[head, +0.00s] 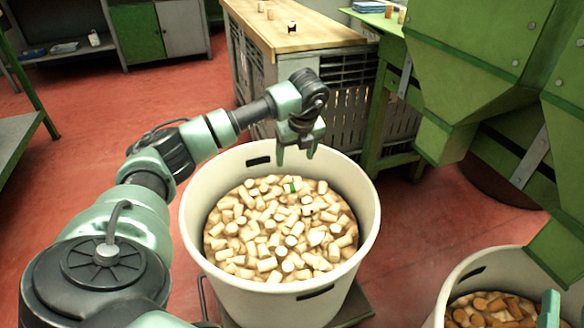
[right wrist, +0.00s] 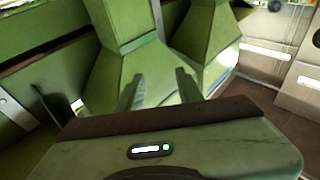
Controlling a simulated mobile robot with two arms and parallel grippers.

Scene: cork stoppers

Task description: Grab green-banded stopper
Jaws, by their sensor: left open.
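A cork stopper with a green band (head: 291,187) lies on top of the heap of plain corks, toward the far side of a large white bin (head: 370,205). My left gripper (head: 296,155) hangs above the far part of this bin, fingers pointing down and spread apart with nothing between them. It is above the banded stopper and clear of it. In the right wrist view, my right gripper (right wrist: 160,88) has its two green fingers apart with nothing between them. No stopper shows in that view.
A second white bin (head: 455,280) with darker corks stands at the lower right. Green machinery (head: 470,80) fills the right side. A wooden-topped bench (head: 290,35) stands behind the first bin, with a few small corks on it. Red floor is open at left.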

